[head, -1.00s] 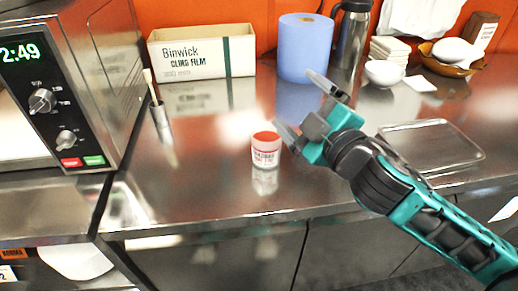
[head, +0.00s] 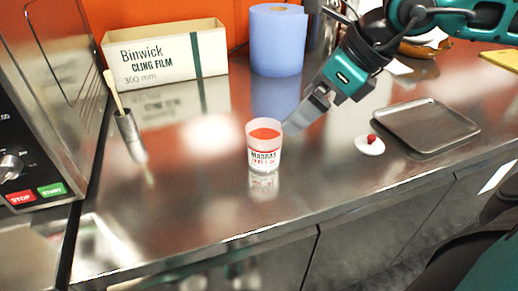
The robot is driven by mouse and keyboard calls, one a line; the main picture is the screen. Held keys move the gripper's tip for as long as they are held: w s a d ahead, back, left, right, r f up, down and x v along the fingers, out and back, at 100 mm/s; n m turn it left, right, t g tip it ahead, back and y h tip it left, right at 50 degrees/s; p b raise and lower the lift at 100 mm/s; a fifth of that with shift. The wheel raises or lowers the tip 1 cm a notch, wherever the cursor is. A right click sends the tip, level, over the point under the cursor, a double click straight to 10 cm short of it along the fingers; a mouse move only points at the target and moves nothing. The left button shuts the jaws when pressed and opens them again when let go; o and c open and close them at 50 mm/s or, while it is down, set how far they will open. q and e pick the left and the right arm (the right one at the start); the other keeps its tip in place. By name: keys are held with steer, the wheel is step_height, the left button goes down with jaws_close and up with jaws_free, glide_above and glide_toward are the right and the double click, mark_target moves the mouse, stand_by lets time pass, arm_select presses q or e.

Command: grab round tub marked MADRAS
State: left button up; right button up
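The round tub marked MADRAS (head: 264,158) stands upright on the steel counter. It is whitish with red and black lettering, and orange-red shows inside its rim. My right gripper (head: 297,122) points down and left, its tip just right of the tub's rim. My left gripper is not in view.
A cling film box (head: 168,60) and a blue roll (head: 277,42) stand at the back. A holder with a stick (head: 126,125) is left. A white disc with a red knob (head: 369,146) and a metal tray (head: 428,126) lie right. The counter in front of the tub is clear.

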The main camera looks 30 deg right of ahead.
mark_target(269, 138)
steer(key=shift+w+p+x, duration=0.2)
steer(key=shift+p+x, duration=0.05)
steer(key=shift+x, duration=2.75)
steer(key=shift+w+p+x, duration=0.2)
steer(key=shift+p+x, duration=0.05)
steer(key=shift+x, duration=2.8)
steer(key=shift+d+r, duration=0.1)
steer(key=shift+r, duration=0.1)
steer(key=c, duration=1.2)
